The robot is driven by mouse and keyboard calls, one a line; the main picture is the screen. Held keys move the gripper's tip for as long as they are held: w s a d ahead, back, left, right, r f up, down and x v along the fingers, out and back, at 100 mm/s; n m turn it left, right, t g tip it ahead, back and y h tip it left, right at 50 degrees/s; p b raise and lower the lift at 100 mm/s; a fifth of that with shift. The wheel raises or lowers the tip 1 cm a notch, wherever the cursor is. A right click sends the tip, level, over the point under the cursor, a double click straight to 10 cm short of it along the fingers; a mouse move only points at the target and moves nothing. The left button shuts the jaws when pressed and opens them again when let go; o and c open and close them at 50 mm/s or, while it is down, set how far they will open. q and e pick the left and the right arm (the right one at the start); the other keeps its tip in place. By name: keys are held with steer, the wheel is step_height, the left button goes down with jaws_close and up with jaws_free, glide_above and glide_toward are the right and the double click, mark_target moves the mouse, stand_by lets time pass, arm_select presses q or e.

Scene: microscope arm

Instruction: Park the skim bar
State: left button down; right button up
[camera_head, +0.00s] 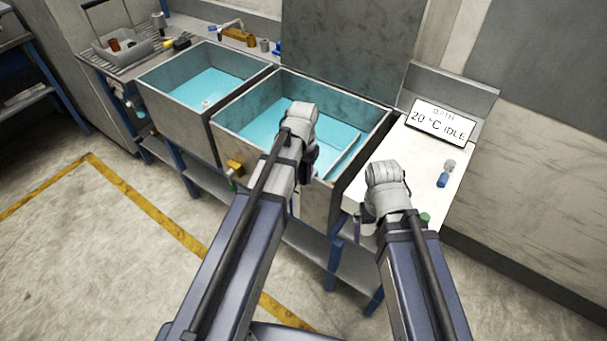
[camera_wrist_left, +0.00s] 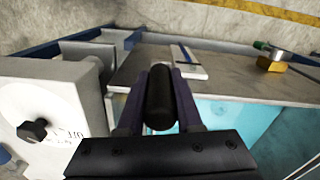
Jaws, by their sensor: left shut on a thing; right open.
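My left gripper (camera_head: 309,163) is over the near wall of the right-hand sink, mostly hidden by its own wrist. In the left wrist view the gripper (camera_wrist_left: 160,82) is shut on a black rounded handle (camera_wrist_left: 159,98), which I take to be the skim bar's. The rest of the held piece is hidden. A pale strip (camera_head: 345,154) runs along the right side inside that sink; I cannot tell whether it belongs to the bar. My right gripper (camera_head: 362,222) is open and seems empty, by the front edge of the white counter.
The right-hand sink (camera_head: 376,118) and left-hand sink (camera_head: 171,106) hold blue liquid. The white counter (camera_head: 415,160) carries a sign reading 20 °C IDLE (camera_head: 441,122) and a small blue-and-grey piece (camera_head: 444,174). A brass valve (camera_head: 235,169) juts from the front.

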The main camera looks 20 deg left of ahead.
arm_select(q)
steer(key=w+a, duration=0.5)
steer(key=a, duration=0.8)
steer(key=w+a, duration=0.5)
steer(key=a, duration=0.9)
steer(key=w+a, duration=0.4)
steer(key=a, duration=0.9)
steer(key=shift+w+a, duration=0.4)
steer(key=c, duration=0.6)
jaws_free()
steer(key=shift+a, duration=0.1)
steer(key=shift+r, duration=0.15)
step_height(320, 180, up, 8)
steer(key=p, duration=0.8)
steer(key=shift+f, duration=0.2)
